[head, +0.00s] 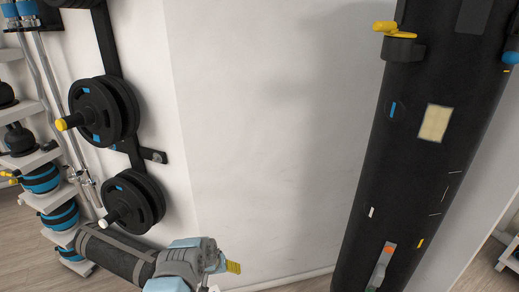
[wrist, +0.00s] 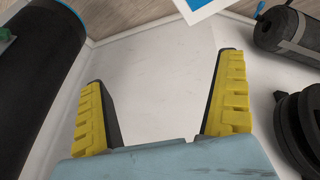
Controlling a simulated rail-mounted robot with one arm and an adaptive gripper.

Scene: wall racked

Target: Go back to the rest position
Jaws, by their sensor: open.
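My gripper (head: 232,267) is at the bottom centre of the head view, in front of the white wall, with a yellow finger pad showing. In the wrist view my gripper (wrist: 162,70) has its two yellow-padded fingers spread wide. No rest position is marked in either view.
Black weight plates (head: 103,110) hang on a wall rack at left, with a lower stack (head: 133,203). A grey-banded black cylinder (head: 112,254) lies beside my gripper. A tall black cylinder (head: 410,160) stands at right. The wall between (head: 275,120) is clear.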

